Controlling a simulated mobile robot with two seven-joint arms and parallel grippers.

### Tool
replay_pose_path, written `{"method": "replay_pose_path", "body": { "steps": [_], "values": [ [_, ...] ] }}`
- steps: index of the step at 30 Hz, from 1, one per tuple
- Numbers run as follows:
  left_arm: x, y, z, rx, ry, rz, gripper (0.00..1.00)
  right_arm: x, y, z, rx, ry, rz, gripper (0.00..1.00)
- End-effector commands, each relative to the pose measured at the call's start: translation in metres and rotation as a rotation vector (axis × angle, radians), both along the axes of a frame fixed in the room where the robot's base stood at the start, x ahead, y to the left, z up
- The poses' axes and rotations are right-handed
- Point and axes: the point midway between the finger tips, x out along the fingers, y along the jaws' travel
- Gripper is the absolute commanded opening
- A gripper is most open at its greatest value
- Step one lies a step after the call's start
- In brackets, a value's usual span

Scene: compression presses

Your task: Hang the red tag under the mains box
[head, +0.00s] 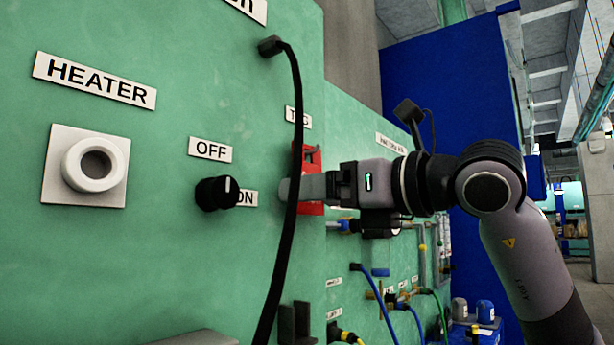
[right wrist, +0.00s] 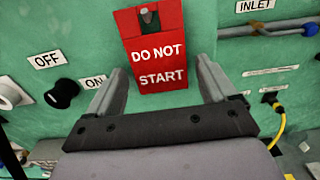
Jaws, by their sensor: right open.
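The red tag (right wrist: 150,72) reads DO NOT START and hangs upright against the green panel, with a small peg (right wrist: 148,16) showing at its top hole. In the head view the tag (head: 309,160) is partly hidden behind my right gripper (head: 290,188) and a black cable. In the right wrist view my right gripper (right wrist: 161,78) is open, with one finger on each side of the tag's lower part. I cannot tell whether a finger touches it. My left gripper is not in view. I cannot make out the mains box.
A black cable (head: 296,130) hangs from a plug on the panel, in front of the tag in the head view. A black OFF/ON knob (head: 216,194) and a white heater socket (head: 92,166) sit to the left. Pipes, valves and hoses (head: 385,290) crowd the panel below.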

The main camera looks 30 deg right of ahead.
Motion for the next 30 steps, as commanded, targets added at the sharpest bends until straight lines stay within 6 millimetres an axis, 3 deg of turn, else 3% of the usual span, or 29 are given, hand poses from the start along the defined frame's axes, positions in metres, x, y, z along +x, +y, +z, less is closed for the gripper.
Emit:
{"method": "replay_pose_path", "body": {
  "steps": [5, 9, 30],
  "values": [
    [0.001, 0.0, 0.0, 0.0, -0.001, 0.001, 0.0, 0.0, 0.0, 0.0, 0.0, 0.0, 0.0, 0.85],
    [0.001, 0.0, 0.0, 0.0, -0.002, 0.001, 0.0, 0.0, 0.0, 0.0, 0.0, 0.0, 0.0, 0.46],
    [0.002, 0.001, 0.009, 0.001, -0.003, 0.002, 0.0, 0.0, 0.0, 0.01, 0.0, 0.0, -0.001, 0.46]
  ]
}}
